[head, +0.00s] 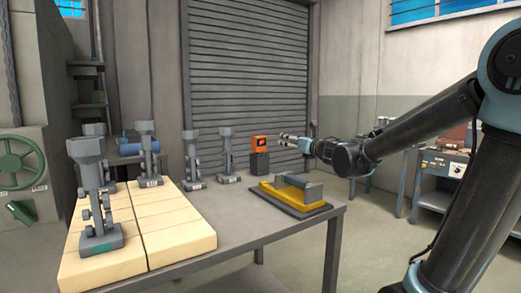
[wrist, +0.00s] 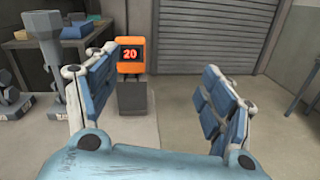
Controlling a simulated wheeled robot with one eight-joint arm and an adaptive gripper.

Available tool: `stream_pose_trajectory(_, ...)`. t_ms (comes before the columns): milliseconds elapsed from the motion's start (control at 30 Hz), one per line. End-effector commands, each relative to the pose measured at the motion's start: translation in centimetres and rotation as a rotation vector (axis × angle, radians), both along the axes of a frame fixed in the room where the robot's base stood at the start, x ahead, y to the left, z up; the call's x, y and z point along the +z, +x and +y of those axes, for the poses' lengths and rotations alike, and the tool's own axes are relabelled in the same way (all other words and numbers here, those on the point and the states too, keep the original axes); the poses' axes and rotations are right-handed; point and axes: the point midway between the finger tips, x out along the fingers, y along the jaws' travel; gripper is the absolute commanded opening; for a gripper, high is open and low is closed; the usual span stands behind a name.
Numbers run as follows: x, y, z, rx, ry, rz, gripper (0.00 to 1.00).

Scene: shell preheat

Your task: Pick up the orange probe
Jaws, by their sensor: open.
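The orange probe (head: 260,143) is a small box with a dark face. It sits on a dark grey block at the table's far right part. In the wrist view the probe (wrist: 130,54) shows a red "20" and stands upright ahead of my gripper. My gripper (head: 285,137) is just to the right of the probe in the head view, at about its height. In the wrist view my gripper (wrist: 158,62) is open and empty, its blue-padded fingers wide apart. The probe appears left of centre between them, nearer the left finger. I cannot tell the exact gap.
The dark block (wrist: 132,94) bears the probe. A yellow tool on a dark plate (head: 289,194) lies in front of it. Several grey stands (head: 193,160) stand to the left, some on cream pads (head: 182,240). The table's front middle (head: 236,222) is clear.

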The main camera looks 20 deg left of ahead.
Motion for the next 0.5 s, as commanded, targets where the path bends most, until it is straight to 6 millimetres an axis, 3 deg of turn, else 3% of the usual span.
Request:
stream_pose_trajectory(33, -0.2, -0.5, 1.6, 0.044, -0.047, -0.038, 0.75)
stream_pose_trajectory(200, -0.7, -1.1, 4.1, 0.118, -0.132, -0.108, 0.75)
stream_pose_trajectory(500, -0.7, 1.1, 6.7, 0.120, -0.138, -0.113, 0.75)
